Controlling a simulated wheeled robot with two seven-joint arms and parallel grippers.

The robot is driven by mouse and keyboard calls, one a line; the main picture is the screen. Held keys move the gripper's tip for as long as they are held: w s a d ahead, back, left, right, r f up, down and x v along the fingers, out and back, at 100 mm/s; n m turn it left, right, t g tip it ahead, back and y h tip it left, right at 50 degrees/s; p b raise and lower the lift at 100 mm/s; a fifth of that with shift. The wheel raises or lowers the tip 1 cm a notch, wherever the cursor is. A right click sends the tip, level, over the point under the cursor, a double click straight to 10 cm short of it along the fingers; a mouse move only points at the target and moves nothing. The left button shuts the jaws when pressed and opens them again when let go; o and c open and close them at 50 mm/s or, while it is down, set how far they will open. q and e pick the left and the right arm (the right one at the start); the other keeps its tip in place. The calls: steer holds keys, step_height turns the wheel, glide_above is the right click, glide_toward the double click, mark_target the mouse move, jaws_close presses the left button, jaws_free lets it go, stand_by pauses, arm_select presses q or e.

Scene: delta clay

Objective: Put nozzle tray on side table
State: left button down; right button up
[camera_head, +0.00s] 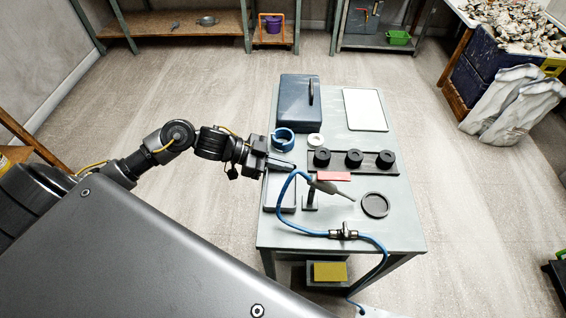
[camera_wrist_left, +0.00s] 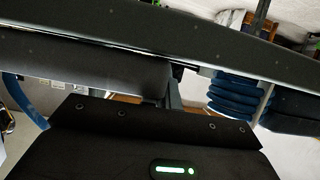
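A dark flat tray (camera_head: 338,164) holding three black round pieces lies across the middle of a grey-green table (camera_head: 410,235); it looks like the nozzle tray. My left gripper (camera_head: 291,166) reaches in from the left over the table's left edge, just left of the tray's left end. It appears apart from the tray. Its fingers look like one dark shape, so I cannot tell whether they are open. The left wrist view is mostly filled by dark gripper parts and does not show the tray clearly. I cannot identify a separate side table. My right gripper is not visible.
On the table are a blue-grey box (camera_head: 300,103), a white-topped panel (camera_head: 365,110), a blue coil (camera_head: 283,139), a white ring (camera_head: 315,140), a red block (camera_head: 334,177), a black round dish (camera_head: 375,205) and a blue-hosed tool (camera_head: 328,188).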

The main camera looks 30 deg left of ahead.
arm_select(q)
steer(key=c, duration=2.1)
jaws_free()
steer(key=shift+f, duration=0.15)
steer(key=o, duration=0.4)
steer(key=shift+r, duration=0.3)
steer(key=v, duration=1.2)
steer(key=shift+f+b, duration=0.2)
steer(key=shift+b, duration=0.15)
